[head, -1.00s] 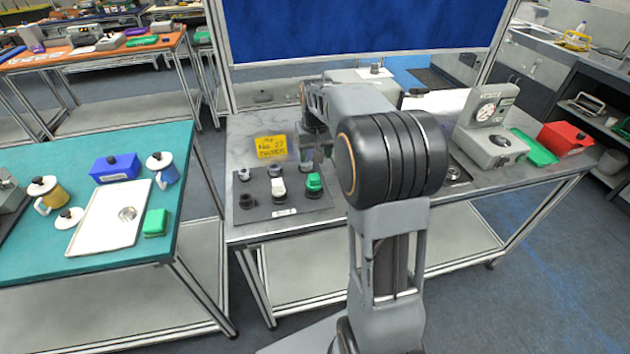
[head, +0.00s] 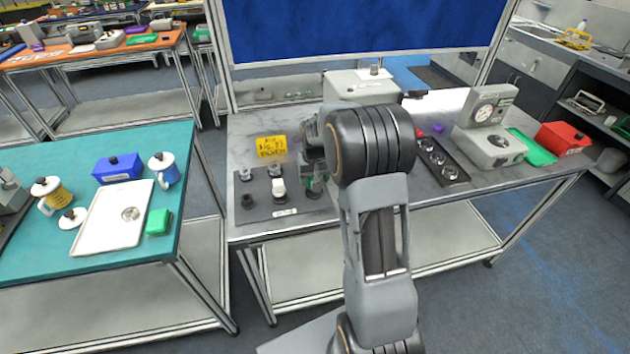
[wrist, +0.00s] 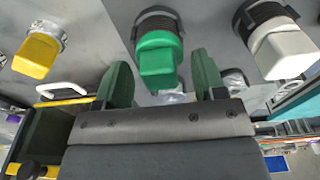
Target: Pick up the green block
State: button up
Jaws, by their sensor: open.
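In the wrist view a green block (wrist: 158,58) sits on a round dark mount on the grey panel. My gripper (wrist: 163,75) is open, with its two dark green fingers spread and the green block near the gap between their tips. I cannot tell whether either finger touches it. In the head view my gripper (head: 313,178) is over the right side of the dark panel (head: 290,210), and the green block there is mostly hidden behind it. Another green block (head: 158,222) lies on the teal table at the left.
In the wrist view a yellow block (wrist: 37,55) is at left and a white block (wrist: 285,52) at right of the green one. A yellow sign (head: 271,148) stands behind the panel. A white tray (head: 105,240) and blue box (head: 117,168) are on the teal table.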

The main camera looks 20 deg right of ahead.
jog(key=shift+c, duration=0.5)
jog(key=c, duration=0.9)
jog(key=shift+r, duration=0.1)
